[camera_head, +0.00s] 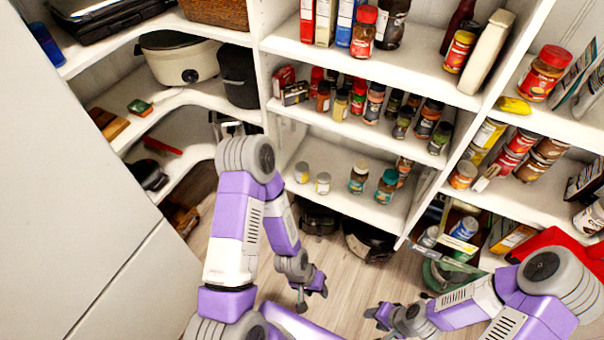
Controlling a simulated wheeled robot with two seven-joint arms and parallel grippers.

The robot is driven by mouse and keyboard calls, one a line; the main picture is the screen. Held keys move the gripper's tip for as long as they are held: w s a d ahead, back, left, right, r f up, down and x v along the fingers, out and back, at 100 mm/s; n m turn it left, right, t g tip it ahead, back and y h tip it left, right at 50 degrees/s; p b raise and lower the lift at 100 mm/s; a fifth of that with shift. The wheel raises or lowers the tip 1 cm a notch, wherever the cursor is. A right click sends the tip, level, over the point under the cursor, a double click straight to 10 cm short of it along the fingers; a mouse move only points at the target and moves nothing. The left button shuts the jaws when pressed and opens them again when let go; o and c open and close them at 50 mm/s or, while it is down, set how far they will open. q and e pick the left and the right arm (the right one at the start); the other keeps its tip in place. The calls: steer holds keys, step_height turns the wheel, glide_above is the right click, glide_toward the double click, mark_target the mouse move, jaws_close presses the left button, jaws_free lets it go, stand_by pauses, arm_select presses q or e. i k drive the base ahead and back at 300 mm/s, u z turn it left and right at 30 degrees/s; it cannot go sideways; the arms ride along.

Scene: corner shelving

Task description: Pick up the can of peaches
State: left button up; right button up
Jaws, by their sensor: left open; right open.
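Several cans stand on the right-hand shelves, but their labels are too small for me to tell which is the can of peaches. An orange-topped can (463,175) stands at the left end of the middle right shelf. Yellow-labelled cans (487,134) and red-labelled cans (507,160) stand beside it. A blue-and-white can (465,228) is lower down. My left gripper (312,296) is open and empty, low in front of the middle shelves. My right gripper (377,317) is open and empty, to its right. Both are well apart from the cans.
Jars (386,186) and spice bottles (403,122) fill the middle shelves (340,198). A white cooker (178,62) is on the left corner shelf. Dark pots (368,242) sit below the middle shelves. A red object (565,243) is at right. Floor (345,285) shows between my arms.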

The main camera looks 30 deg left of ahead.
mark_target(302, 167)
steer(key=z, duration=1.75)
steer(key=i, duration=0.95)
steer(key=u, duration=5)
steer(key=k, duration=0.3)
steer(key=z, duration=1)
steer(key=i, duration=1.4)
